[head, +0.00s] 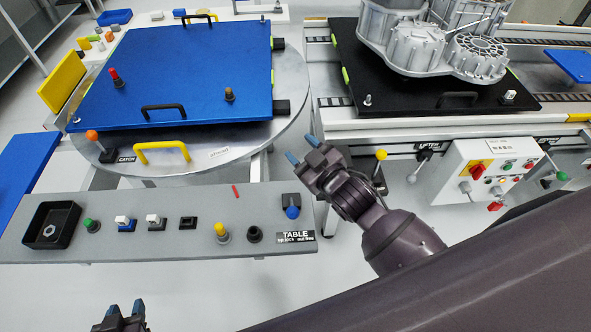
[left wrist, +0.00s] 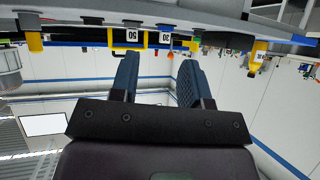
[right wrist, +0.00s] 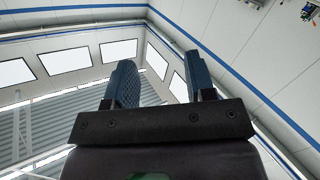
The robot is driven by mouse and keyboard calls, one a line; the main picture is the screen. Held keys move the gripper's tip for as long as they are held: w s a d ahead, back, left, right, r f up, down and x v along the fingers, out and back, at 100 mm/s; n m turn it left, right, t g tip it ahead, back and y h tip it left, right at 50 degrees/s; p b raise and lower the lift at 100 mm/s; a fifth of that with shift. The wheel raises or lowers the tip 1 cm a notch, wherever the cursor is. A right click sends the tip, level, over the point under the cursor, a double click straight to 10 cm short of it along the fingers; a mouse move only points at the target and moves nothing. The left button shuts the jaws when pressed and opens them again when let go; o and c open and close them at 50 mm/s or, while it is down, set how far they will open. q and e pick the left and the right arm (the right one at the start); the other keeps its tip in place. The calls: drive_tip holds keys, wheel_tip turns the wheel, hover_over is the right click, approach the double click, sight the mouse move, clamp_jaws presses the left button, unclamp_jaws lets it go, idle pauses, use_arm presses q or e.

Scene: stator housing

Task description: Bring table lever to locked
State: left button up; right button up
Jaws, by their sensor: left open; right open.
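The table lever (head: 292,212) shows in the head view at the right end of the grey control shelf. It has a dark mount and a blue knob that points toward the shelf's front edge, just above a sign (head: 296,237) reading TABLE, with small text that appears to say up lock, out free. My right gripper (head: 303,150) is open and empty, above and slightly right of the lever in the picture, apart from it. My left gripper (head: 125,309) is open and empty at the bottom edge, in front of the shelf. Neither wrist view shows the lever.
The shelf (head: 140,245) also carries a black tray (head: 52,226), a green button (head: 92,226), switches and a yellow knob (head: 222,233). Behind it is the round turntable (head: 300,110) with a blue plate (head: 190,70). An orange-knobbed catch lever (head: 92,135) stands at its left front.

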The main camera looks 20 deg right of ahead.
drive_tip(key=w+a+r+n+y+p, duration=0.1)
drive_tip(key=w+a+r+n+y, duration=0.3)
drive_tip(key=a+r+n+y, duration=0.55)
drive_tip(key=s+a+r+n+g+y+p, duration=0.35)
drive_tip(key=a+r+n+g+y, duration=0.2)
drive_tip(key=a+n+g, duration=0.5)
drive_tip(key=n+g+h+p, duration=0.2)
drive_tip(key=n+g+h, duration=0.55)
drive_tip(key=h, duration=1.15)
approach(293, 211)
wheel_tip(293, 211, down, 2)
drive_tip(key=w+m+g, duration=0.1)
drive_tip(key=m+g, duration=0.1)
drive_tip(key=shift+x, duration=2.3)
drive_tip(key=shift+b+x, duration=0.65)
drive_tip(key=shift+x, duration=0.2)
drive_tip(key=shift+b+x, duration=0.6)
drive_tip(key=shift+x, duration=0.25)
use_arm(q)
drive_tip(key=shift+s+r, duration=0.2)
drive_tip(key=shift+r, duration=0.45)
drive_tip(key=shift+s+r, duration=0.15)
drive_tip(key=shift+r, duration=0.45)
use_arm(e)
drive_tip(key=shift+w+a, duration=0.1)
